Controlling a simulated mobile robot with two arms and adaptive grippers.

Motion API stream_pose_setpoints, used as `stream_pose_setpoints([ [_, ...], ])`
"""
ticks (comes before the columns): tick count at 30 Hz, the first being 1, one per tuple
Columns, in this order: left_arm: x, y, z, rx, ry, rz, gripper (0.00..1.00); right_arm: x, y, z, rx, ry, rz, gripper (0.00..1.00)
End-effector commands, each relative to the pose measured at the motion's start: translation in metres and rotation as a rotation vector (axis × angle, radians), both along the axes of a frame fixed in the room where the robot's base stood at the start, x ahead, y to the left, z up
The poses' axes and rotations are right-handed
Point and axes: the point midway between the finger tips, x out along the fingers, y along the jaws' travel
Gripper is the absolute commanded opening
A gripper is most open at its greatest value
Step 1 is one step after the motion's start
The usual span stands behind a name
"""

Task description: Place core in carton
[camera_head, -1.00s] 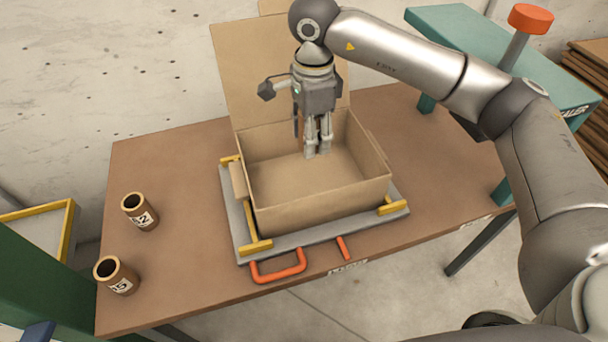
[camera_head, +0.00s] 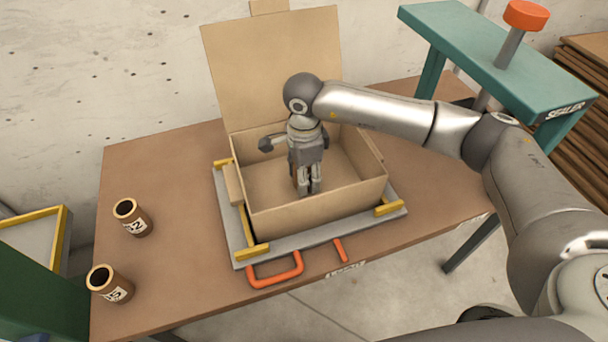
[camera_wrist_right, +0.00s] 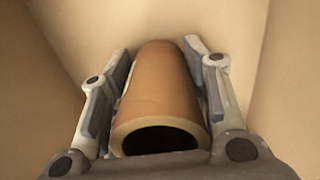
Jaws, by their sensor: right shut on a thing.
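The open carton (camera_head: 322,210) stands on a grey tray with yellow corner pieces, its back flap raised. My right gripper (camera_head: 309,190) reaches down inside the carton, near its middle. In the right wrist view the gripper (camera_wrist_right: 158,90) is shut on a brown cardboard core (camera_wrist_right: 160,85), with one finger along each side and the core's open end facing the camera. Carton walls surround it in that view. Whether the core touches the carton floor cannot be told. In the head view the gripper hides the core. My left gripper is not in view.
Two other cores stand on the brown table's left side, one marked 52 (camera_head: 132,217) and one nearer the front (camera_head: 110,284). The grey tray (camera_head: 228,228) has an orange handle (camera_head: 275,270). A teal sealer stand (camera_head: 480,55) is at the right.

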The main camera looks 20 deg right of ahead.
Motion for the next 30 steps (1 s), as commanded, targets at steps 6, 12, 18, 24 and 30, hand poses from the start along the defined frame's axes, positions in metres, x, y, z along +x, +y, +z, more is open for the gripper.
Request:
stream_pose_setpoints([
  [6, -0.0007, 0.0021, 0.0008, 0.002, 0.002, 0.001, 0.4, 0.0002, 0.0004, -0.0076, 0.001, -0.001, 0.001, 0.2],
  [12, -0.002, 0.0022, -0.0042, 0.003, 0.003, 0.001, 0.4, 0.0001, 0.0003, -0.0119, 0.001, -0.001, 0.001, 0.2],
  [18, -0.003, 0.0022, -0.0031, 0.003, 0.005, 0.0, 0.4, 0.0, 0.0001, -0.0106, 0.0, 0.0, 0.001, 0.65],
  [24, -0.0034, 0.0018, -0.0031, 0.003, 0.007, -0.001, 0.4, 0.0, 0.0001, -0.0106, 0.0, 0.0, 0.0, 0.65],
  [30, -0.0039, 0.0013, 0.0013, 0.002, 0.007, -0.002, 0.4, 0.0, 0.0001, -0.0063, 0.0, 0.0, 0.0, 0.65],
])
